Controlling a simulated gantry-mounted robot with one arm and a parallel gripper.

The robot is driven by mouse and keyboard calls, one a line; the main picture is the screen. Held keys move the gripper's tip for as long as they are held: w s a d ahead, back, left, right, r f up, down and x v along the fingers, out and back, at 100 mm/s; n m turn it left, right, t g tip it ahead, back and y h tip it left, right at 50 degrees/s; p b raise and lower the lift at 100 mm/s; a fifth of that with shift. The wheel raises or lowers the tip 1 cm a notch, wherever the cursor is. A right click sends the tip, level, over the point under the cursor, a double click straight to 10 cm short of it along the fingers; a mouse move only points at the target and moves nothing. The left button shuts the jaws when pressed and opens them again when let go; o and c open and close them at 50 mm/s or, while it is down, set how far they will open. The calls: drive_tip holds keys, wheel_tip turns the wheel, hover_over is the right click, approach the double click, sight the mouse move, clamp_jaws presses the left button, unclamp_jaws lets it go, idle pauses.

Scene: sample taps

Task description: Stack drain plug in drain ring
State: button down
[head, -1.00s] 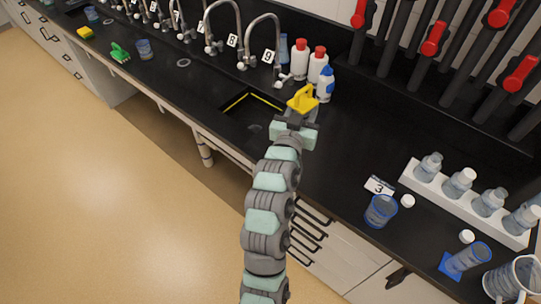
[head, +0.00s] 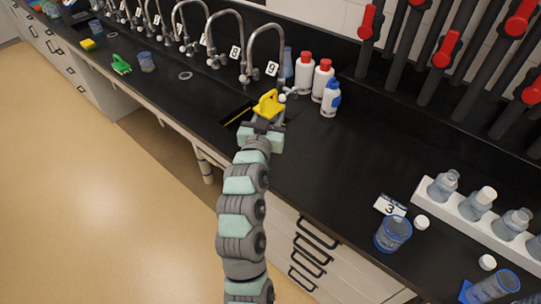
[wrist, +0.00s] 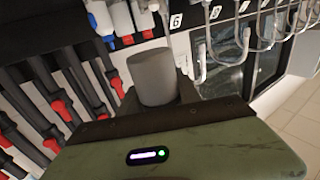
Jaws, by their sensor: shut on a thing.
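My gripper (head: 264,122) is above the counter by the right edge of the sink, shut on what I take to be the drain plug. In the head view a yellow piece with a raised, looped shape (head: 268,104) sits at the jaws. In the wrist view a plain grey cylinder (wrist: 153,77) stands at the front of the gripper; how it joins the yellow piece cannot be told. A small pale ring (head: 185,75) lies flat on the counter to the left, and may be the drain ring.
A row of curved taps (head: 262,50) runs along the back. Red-capped white bottles (head: 305,74) and a blue-capped bottle (head: 330,99) stand close right of my gripper. A green item (head: 121,65) and a blue cup (head: 147,62) are farther left.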

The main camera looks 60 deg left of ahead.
wheel_tip(320, 180, down, 15)
drive_tip(key=shift+f+b, duration=0.15)
drive_tip(key=shift+b, duration=1)
drive_tip(key=shift+f, duration=0.25)
drive_tip(key=c, duration=0.8)
unclamp_jaws()
drive_tip(key=shift+c, duration=0.2)
drive_tip(key=p+v, duration=0.1)
drive_tip(key=v, duration=0.9)
drive_tip(key=shift+s+d+r, duration=0.25)
drive_tip(key=shift+s+r, duration=0.05)
drive_tip(key=shift+r, duration=0.05)
